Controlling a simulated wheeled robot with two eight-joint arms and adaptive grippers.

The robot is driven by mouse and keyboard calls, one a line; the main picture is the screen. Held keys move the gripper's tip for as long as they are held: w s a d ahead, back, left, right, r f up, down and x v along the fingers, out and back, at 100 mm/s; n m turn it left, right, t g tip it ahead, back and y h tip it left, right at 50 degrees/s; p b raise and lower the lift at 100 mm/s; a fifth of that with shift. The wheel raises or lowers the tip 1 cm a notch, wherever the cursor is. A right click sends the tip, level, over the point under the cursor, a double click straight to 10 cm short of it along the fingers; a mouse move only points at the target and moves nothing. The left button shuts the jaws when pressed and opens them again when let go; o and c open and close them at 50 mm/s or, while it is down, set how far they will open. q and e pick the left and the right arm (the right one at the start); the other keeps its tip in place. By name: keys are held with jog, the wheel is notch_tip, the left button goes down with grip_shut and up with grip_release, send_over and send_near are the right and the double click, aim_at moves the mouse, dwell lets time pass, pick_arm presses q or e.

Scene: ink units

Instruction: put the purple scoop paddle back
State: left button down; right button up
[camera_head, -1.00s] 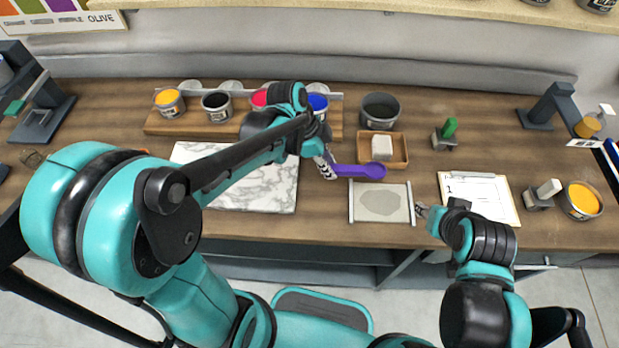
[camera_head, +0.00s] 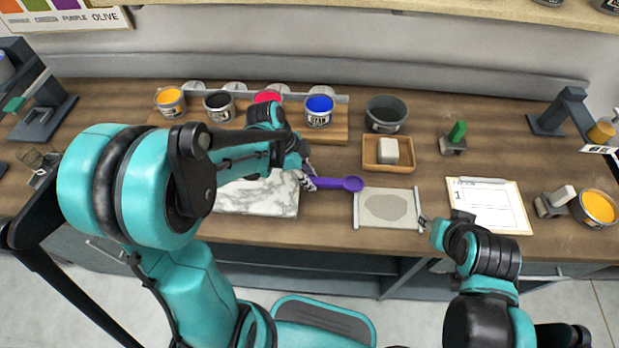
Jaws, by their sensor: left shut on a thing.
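The purple scoop paddle (camera_head: 338,183) is a long purple tool with a rounded bowl at its right end. My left gripper (camera_head: 307,180) is shut on its left part, by the right edge of the marble slab (camera_head: 258,206). The bowl points right, over the wood between the wooden tray and the grey sheet. I cannot tell whether the paddle touches the table. My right gripper (camera_head: 428,222) is beside the right edge of the grey sheet; its fingers are too small to read. My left arm hides part of the slab and of the can rack.
A wooden rack (camera_head: 340,130) holds ink cans: yellow (camera_head: 171,102), black (camera_head: 219,107), red and blue (camera_head: 319,111). A dark pot (camera_head: 386,114), a wooden tray (camera_head: 369,154) with a white block, a grey sheet (camera_head: 370,220) and a clipboard (camera_head: 486,205) stand to the right.

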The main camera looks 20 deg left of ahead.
pick_arm(q)
jog(key=shift+f, duration=0.2)
jog(key=c, duration=1.3)
grip_release()
jog(key=shift+r, duration=0.5)
jog(key=w+p+v, duration=0.1)
jog(key=p+v, duration=0.3)
jog(key=v, duration=0.7)
jog(key=s+r+n+t+y, duration=0.1)
jog(key=s+n+t, duration=0.1)
jog(key=n, duration=0.3)
jog(key=s+r+n+t+y, duration=0.1)
jog(key=s+n+t+y, duration=0.1)
jog(key=s+n, duration=0.2)
jog(key=s+r+n+t+y, duration=0.1)
jog(key=s+n+t, duration=0.1)
jog(key=s+n, duration=0.2)
jog(key=shift+s+r+n, duration=0.1)
jog(key=shift+r+n, duration=0.05)
jog(key=shift+n, duration=0.55)
jog(key=shift+s+r+n, duration=0.1)
jog(key=shift+r+n, duration=0.05)
jog(key=shift+n, duration=0.55)
